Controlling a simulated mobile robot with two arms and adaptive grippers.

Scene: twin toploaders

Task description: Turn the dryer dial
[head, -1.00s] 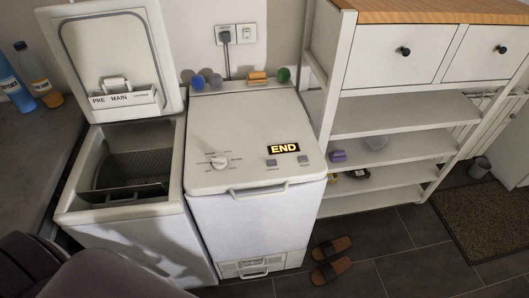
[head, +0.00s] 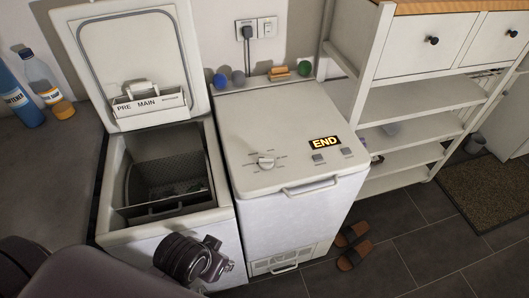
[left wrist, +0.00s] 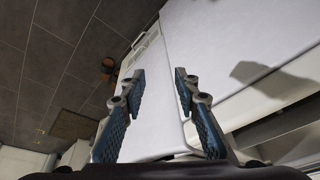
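The dryer (head: 290,145) is the white, closed machine on the right, with a lit END display (head: 325,142). Its white dial (head: 266,162) sits on the left part of the sloping top, ringed by small markings. Nothing touches the dial. Part of my left arm's wrist shows low in the head view, in front of the washer and below the dial; its fingertips cannot be made out there. In the left wrist view my left gripper (left wrist: 158,74) is open and empty, with the white machine fronts behind it. My right gripper is not in view.
The open washer (head: 113,195) stands left of the dryer, its lid (head: 135,60) raised. Coloured balls (head: 220,81) and a brush (head: 279,72) lie behind the dryer. A shelf unit (head: 410,98) stands at right. Slippers (head: 355,255) lie on the floor.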

